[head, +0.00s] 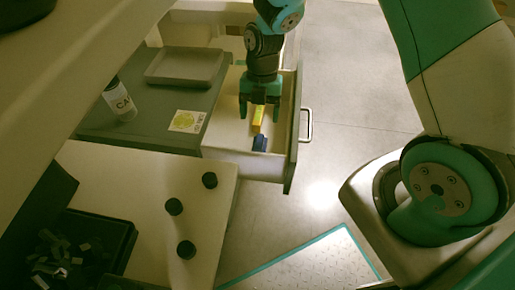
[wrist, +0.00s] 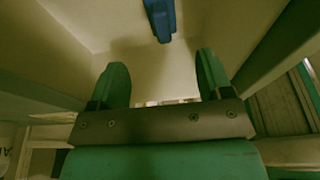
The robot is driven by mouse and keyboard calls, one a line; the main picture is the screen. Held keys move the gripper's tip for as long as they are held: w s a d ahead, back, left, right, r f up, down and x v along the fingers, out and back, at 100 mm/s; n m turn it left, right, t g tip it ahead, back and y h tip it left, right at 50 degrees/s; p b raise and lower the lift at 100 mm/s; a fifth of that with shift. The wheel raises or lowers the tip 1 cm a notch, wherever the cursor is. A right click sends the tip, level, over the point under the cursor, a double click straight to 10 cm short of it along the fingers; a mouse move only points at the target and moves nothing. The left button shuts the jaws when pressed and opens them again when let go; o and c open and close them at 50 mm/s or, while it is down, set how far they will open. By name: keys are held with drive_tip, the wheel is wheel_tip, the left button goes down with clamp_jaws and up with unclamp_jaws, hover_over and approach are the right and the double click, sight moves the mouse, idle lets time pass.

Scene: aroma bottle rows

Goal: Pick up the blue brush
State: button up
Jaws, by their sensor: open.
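The blue brush (head: 260,143) lies in the open drawer (head: 225,140), near its front end in the head view. A blue piece, seemingly the same brush, shows at the top of the wrist view (wrist: 160,18), beyond my fingertips. A yellow item (head: 258,116) lies just above the blue one in the head view; I cannot tell whether they touch. My gripper (head: 260,117) points down over the drawer with its two green fingers apart. In the wrist view, nothing shows between the fingers (wrist: 161,75), which are clear of the blue piece.
The drawer walls and handle (head: 307,125) stand close to my gripper.

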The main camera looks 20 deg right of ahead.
sight(259, 140)
drive_tip(key=b+x, duration=0.2)
drive_tip(key=x, duration=0.9)
drive_tip(key=shift+s+d+f, duration=0.1)
drive_tip(key=shift+s+f, duration=0.05)
drive_tip(key=shift+s, duration=0.05)
drive_tip(key=shift+c, duration=0.4)
drive_tip(key=c, duration=1)
